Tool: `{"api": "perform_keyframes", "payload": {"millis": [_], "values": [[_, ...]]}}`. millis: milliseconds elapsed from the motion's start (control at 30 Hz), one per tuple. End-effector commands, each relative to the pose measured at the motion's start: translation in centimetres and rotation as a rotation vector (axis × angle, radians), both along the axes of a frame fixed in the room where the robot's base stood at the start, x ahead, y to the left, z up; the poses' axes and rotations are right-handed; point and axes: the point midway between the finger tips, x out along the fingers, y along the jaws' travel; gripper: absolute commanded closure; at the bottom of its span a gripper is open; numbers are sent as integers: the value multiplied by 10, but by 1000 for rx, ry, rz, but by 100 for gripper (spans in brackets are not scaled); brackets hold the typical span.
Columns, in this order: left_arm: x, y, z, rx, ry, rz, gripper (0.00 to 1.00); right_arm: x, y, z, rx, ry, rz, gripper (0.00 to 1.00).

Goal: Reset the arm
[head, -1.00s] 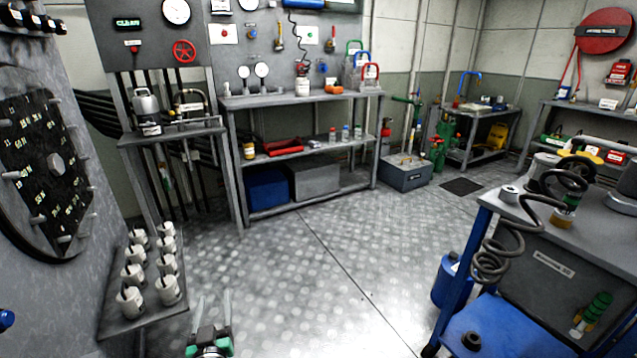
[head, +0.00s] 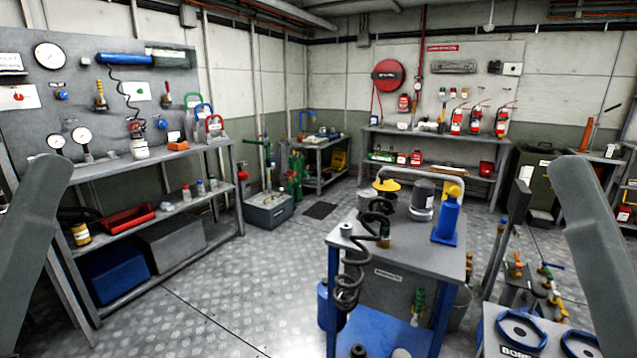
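A long grey link of my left arm (head: 32,225) stands at the left edge of the head view. A matching grey link of my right arm (head: 602,245) stands at the right edge. Both links lean outward towards the bottom or edge of the picture and cover parts of the room behind them. Neither gripper shows in this view, so I cannot see their fingers or whether they hold anything.
A blue-framed cart (head: 345,228) with a coiled black hose (head: 350,285) stands in front, right of centre. A workbench with shelves (head: 105,178) is at left. A white box with blue valve wheels (head: 495,340) is at lower right. The patterned floor (head: 240,275) between is clear.

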Motion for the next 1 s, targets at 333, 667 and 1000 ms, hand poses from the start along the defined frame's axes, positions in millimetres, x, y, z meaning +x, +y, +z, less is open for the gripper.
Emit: {"api": "perform_keyframes", "payload": {"millis": [333, 667, 1000], "values": [[1, 1, 192, -1, 2, 1, 42, 0, 0, 192, 0, 1, 0, 0], [1, 1, 295, -1, 3, 1, 42, 0, 0, 296, 0, 1, 0, 0], [1, 1, 294, -1, 3, 1, 42, 0, 0, 294, 0, 2, 0, 0]]}}
